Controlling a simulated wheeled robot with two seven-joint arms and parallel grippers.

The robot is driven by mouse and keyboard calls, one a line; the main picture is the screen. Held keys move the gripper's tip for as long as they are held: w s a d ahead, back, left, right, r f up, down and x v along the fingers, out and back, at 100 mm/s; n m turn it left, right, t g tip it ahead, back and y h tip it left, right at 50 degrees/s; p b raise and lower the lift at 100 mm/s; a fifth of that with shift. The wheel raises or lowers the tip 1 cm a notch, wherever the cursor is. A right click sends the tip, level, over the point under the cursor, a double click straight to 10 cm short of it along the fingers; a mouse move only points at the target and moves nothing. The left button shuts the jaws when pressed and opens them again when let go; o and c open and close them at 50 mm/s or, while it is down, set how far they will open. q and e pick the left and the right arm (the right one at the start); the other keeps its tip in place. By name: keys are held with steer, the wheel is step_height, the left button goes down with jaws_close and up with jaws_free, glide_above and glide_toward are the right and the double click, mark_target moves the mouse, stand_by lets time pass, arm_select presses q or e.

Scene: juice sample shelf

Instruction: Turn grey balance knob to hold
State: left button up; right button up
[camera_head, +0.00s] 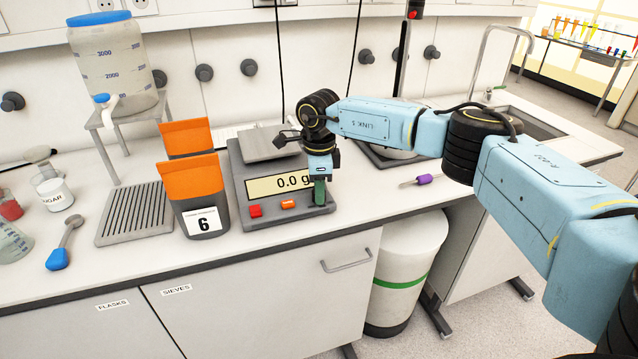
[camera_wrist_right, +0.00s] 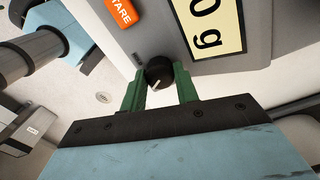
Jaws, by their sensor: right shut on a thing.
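The grey balance (camera_head: 247,217) stands on the bench with its display (camera_head: 281,184) reading 0.0 g. Its dark round knob (camera_wrist_right: 159,72) shows in the right wrist view with a pale pointer line. My right gripper (camera_head: 319,190) reaches down to the right end of the balance's front panel. In the right wrist view the green fingers (camera_wrist_right: 159,88) are shut on the knob, one on each side. In the head view the fingers hide the knob. My left gripper is not in view.
Red (camera_head: 255,211) and orange (camera_head: 289,204) buttons sit left of the knob. An orange-topped container labelled 6 (camera_head: 203,222) stands beside the balance. A purple-handled tool (camera_head: 424,179) lies to the right. The bench's front edge is close below the balance.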

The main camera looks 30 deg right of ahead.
steer(key=shift+r+m+p, duration=0.15)
steer(key=shift+m+p, duration=0.3)
steer(key=shift+m, duration=0.95)
steer(key=m+p, duration=0.3)
steer(key=m, duration=0.2)
steer(key=m+p, duration=0.2)
steer(key=m, duration=0.1)
steer(key=shift+m, duration=0.4)
arm_select(q)
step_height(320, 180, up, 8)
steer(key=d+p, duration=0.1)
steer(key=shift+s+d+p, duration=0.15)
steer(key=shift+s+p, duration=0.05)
steer(key=shift+p, duration=0.1)
arm_select(e)
steer(key=shift+m, duration=1.6)
steer(key=shift+w, duration=0.1)
steer(key=o, duration=0.7)
